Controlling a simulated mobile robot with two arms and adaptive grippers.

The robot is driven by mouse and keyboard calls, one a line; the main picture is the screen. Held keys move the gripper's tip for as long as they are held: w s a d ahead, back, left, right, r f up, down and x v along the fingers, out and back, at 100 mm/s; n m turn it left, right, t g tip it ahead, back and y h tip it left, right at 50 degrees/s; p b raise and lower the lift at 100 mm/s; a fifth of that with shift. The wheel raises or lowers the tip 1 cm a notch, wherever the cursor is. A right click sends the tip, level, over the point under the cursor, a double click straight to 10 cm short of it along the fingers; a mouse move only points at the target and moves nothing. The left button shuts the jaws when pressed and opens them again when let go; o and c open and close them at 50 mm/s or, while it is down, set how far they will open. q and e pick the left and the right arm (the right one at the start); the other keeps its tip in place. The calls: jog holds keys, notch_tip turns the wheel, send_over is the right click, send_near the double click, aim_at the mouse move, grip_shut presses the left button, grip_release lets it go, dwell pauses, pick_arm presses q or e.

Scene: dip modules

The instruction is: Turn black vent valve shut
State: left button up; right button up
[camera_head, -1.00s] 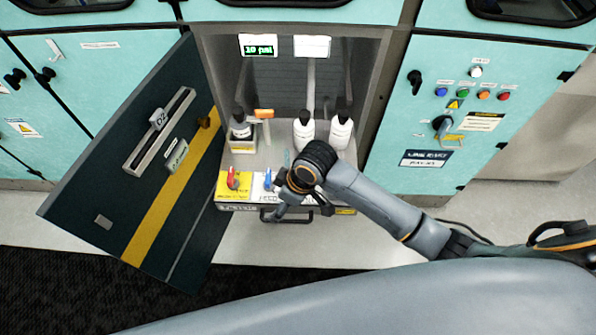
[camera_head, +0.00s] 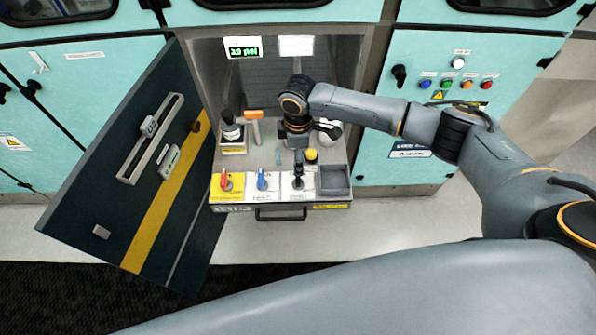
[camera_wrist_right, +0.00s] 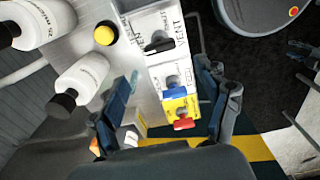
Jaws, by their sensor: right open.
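The black vent valve (camera_head: 298,182) sits on a white plate at the right of a row of valves on the pulled-out tray. In the right wrist view its black handle (camera_wrist_right: 158,42) shows beside the label VENT. The blue valve (camera_head: 262,181) and the red valve (camera_head: 225,181) stand to its left; the wrist view shows the blue handle (camera_wrist_right: 175,94) and the red handle (camera_wrist_right: 183,124) between my fingers' sides. My right gripper (camera_wrist_right: 168,105) is open and empty, over the tray near the black valve. Whether it touches anything cannot be told. My left gripper is out of view.
White bottles (camera_wrist_right: 80,85) stand behind the valves, partly hidden by my right arm in the head view. An open dark door (camera_head: 130,170) stands at the left. An empty grey bin (camera_head: 335,182) is right of the valves.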

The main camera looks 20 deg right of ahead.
aim_at(298, 180)
notch_tip(298, 180, down, 10)
jog(key=shift+r, duration=0.15)
jog(key=shift+c, duration=0.3)
jog(key=c, duration=1.1)
